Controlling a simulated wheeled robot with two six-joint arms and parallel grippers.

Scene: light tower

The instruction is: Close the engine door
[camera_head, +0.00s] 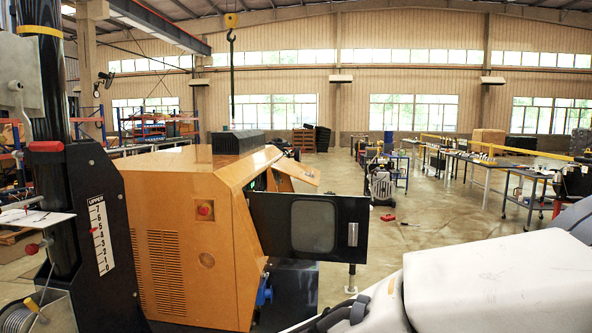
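The orange engine housing (195,225) of the light tower stands left of centre. A black door panel (265,222) with a grey rounded inset (312,226) and a small silver latch plate (352,234) sticks out to the right from the housing. It appears to be the engine door, standing open. An orange flap (297,169) is tilted out above it. A large pale grey shape at the lower right, possibly part of my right arm, covers the floor there. Neither of my grippers can be made out.
The black mast (45,90) and a post with a number scale (101,236) stand at the left. A blue socket (264,291) juts out low on the housing. Open floor (350,185) lies behind the door. Work tables (500,165) stand at the right.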

